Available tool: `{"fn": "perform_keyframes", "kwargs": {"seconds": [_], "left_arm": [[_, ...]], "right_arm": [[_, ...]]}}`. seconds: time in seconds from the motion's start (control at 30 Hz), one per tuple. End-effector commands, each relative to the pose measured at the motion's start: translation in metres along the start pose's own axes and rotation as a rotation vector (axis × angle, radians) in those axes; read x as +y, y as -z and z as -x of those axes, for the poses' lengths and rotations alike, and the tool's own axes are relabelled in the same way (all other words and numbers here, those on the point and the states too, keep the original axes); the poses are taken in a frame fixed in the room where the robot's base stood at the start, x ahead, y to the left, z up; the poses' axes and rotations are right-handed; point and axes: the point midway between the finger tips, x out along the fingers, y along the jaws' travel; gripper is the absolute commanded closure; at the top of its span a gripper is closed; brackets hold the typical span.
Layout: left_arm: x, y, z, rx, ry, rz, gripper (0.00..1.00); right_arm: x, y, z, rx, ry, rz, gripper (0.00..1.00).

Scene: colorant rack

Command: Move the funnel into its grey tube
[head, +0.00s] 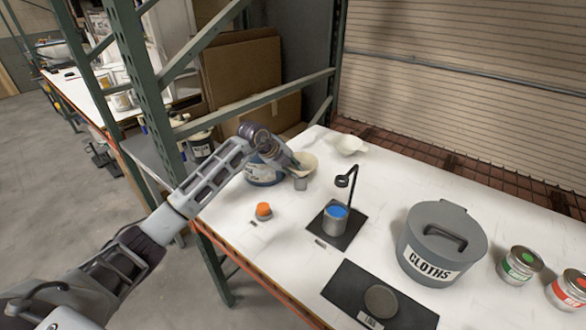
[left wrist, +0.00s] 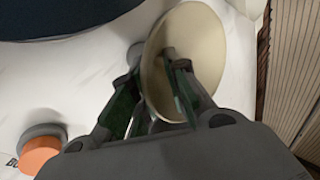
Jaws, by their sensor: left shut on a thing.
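The cream funnel (head: 307,162) is at the back left of the white table, with its wide mouth showing. My left gripper (head: 296,165) is shut on it; in the left wrist view the funnel (left wrist: 187,50) sits tilted between the two fingers (left wrist: 160,95). A short grey tube (head: 301,184) shows just below the funnel in the head view. A grey piece, likely the same tube, shows beside the funnel rim in the left wrist view (left wrist: 136,52). The funnel's lower end is hidden, so I cannot tell whether it is inside the tube. My right gripper is not in view.
A white scoop-like piece (head: 350,144) lies at the back. An orange-topped item (head: 263,211), a can of blue paint (head: 335,218) under a black stand and a grey CLOTHS bin (head: 440,235) stand nearer.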

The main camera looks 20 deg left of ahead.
Motion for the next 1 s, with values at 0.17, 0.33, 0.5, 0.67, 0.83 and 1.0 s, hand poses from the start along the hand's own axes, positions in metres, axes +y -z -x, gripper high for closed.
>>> {"fn": "perform_keyframes", "kwargs": {"seconds": [0.17,0.33,0.5,0.67,0.83,1.0], "left_arm": [[0.000,0.000,0.000,0.000,0.000,0.000,0.79],[0.000,0.000,0.000,0.000,0.000,0.000,0.59],[0.000,0.000,0.000,0.000,0.000,0.000,0.59],[0.000,0.000,0.001,0.000,0.000,0.000,0.59],[0.000,0.000,0.007,0.000,0.000,0.000,0.59],[0.000,-0.001,0.023,-0.002,0.000,-0.002,0.59]], "right_arm": [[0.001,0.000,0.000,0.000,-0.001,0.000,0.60],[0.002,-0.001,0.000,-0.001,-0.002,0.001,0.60],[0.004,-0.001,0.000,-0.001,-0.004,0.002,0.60],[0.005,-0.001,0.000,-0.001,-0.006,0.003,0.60],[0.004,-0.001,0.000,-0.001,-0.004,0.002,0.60],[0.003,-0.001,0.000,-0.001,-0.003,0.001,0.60]]}}
